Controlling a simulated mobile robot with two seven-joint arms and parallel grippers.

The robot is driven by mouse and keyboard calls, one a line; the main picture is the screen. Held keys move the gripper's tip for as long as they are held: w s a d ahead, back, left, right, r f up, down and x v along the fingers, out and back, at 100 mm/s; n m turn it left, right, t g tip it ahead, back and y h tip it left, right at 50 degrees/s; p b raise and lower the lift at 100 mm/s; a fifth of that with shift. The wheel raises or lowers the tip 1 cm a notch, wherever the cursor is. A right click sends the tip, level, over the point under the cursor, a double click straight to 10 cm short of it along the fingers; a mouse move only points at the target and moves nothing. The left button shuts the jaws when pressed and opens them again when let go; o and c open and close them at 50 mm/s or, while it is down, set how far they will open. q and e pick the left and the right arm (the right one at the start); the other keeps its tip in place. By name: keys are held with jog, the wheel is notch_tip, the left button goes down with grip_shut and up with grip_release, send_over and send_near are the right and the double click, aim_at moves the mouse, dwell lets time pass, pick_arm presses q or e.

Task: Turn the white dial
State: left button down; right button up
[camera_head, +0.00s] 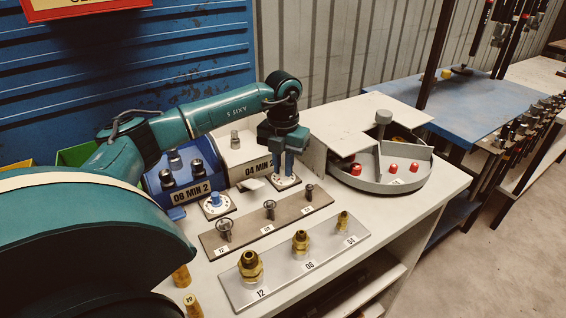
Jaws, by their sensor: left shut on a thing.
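A round white dial (283,183) with dark marks lies flat in front of the white box (245,158) labelled "04 MIN 2". My left gripper (283,168) points straight down over this dial. Its fingers are shut on the dial's knob, which they mostly hide. A second white dial (215,207) with a blue knob sits in front of the blue drum-like unit (187,172) labelled "08 MIN 2". My right gripper is not in view.
A dark plate (250,238) with several steel fittings and a light plate (325,250) with brass fittings lie nearer me. A round grey tray (345,178) with red-capped pieces stands right of the gripper. A small white tab (252,184) sits left of the gripped dial.

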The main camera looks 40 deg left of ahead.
aim_at(283, 168)
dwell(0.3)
pick_arm(q)
jog(key=c, duration=1.3)
grip_release()
jog(key=shift+c, duration=0.2)
notch_tip(283, 168, up, 13)
jog(key=shift+r, duration=0.1)
